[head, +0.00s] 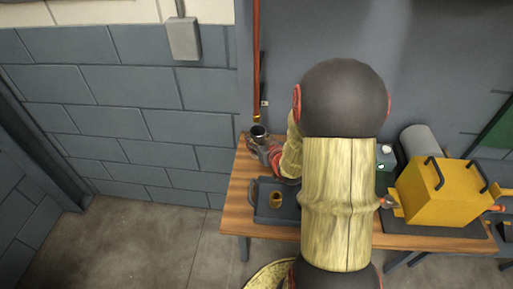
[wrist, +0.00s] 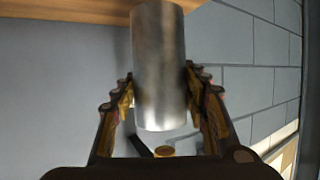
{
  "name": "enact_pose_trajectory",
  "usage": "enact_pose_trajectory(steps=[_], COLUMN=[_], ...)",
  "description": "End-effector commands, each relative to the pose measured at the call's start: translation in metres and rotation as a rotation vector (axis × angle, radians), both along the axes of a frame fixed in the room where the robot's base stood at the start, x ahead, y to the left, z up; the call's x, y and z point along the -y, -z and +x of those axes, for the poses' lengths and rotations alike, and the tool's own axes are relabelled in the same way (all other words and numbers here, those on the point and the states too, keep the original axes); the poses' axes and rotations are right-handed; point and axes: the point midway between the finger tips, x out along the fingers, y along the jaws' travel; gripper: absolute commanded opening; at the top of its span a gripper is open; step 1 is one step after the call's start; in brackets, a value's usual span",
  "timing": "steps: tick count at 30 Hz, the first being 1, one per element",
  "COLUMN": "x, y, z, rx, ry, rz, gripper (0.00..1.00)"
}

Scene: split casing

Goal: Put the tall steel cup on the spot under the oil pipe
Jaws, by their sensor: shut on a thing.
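The tall steel cup (wrist: 160,70) is a plain shiny cylinder held between the two fingers of my gripper (wrist: 160,105) in the wrist view. In the head view the cup (head: 259,133) stands upright, its dark mouth just below the brass end of the copper-coloured oil pipe (head: 256,70). My gripper (head: 262,150) is shut on it near the table's back left corner. A brass piece (wrist: 164,150) shows beyond the cup in the wrist view. The spot under the pipe is hidden, and I cannot tell whether the cup touches the table.
The wooden table (head: 238,185) runs along the wall. A dark tray (head: 262,212) holding a small brass-coloured cup (head: 277,201) lies at its front left. A yellow box (head: 440,195) with black handles and a grey cylinder (head: 418,142) stand at the right. My arm hides the table's middle.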

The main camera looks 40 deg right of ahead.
Motion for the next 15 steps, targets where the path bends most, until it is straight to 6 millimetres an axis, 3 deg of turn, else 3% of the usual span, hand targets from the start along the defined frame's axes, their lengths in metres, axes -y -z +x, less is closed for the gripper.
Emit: enact_pose_trajectory(steps=[9,15], x=[0.000,0.000], y=[0.039,0.038], z=[0.007,0.007], rx=[-0.001,0.002], ry=[0.000,0.000], rz=[0.001,-0.002], gripper=[0.16,0.16])
